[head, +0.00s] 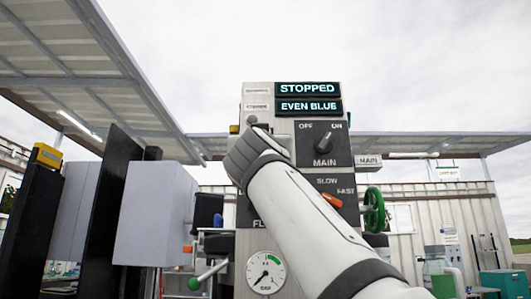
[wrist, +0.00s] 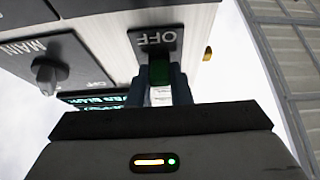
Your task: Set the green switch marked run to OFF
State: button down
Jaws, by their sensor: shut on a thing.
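The switch sits on a dark plate (wrist: 156,40) marked OFF, and the OFF lettering is beyond the switch in that view. The word run is not visible, and I cannot tell which setting the switch is in. In the head view, my wrist and arm hide the switch and the fingers at the upper left of the panel (head: 290,130).
The MAIN knob (head: 335,134) is right of my wrist, with an orange SLOW/FAST lever (head: 332,201) below. A green handwheel (head: 374,209) juts out at the right. Displays (head: 308,97) above read STOPPED and EVEN BLUE. A gauge (head: 265,273) and a green-knobbed lever (head: 208,276) are lower down.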

dwell(0.4)
jog(key=c, duration=1.3)
grip_release()
jog(key=b+v, duration=0.4)
jog(key=v, duration=0.4)
jog(key=shift+b, duration=0.35)
